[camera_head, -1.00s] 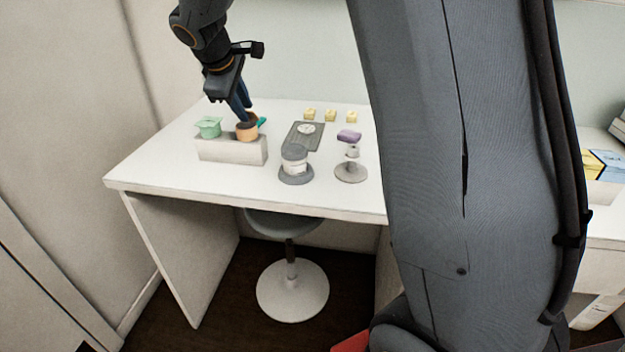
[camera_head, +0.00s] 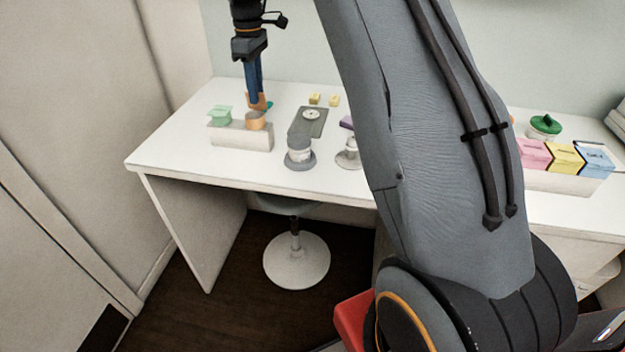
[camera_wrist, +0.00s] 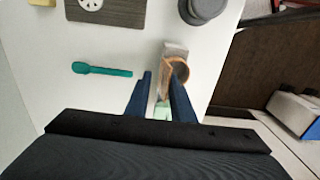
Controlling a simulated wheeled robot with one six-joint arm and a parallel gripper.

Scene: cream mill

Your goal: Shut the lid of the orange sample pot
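The orange sample pot (camera_head: 255,121) sits at the right end of a pale block. Its orange lid (camera_head: 262,102) stands up behind the pot, open. In the wrist view the pot (camera_wrist: 181,72) is near the tip of the right finger, which partly hides it. My gripper (camera_head: 254,98) points down at the lid, above and behind the pot. In the wrist view its two blue fingers (camera_wrist: 161,75) are apart. A tan strip of the lid shows between them, nearer the right finger; I cannot tell whether they touch it.
A green pot (camera_head: 219,114) stands at the block's left end (camera_head: 240,136). A teal spoon (camera_wrist: 102,70) lies on the table beside the fingers. A grey stand with a white jar (camera_head: 299,150) is to the right. The table's front left (camera_head: 180,160) is clear.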

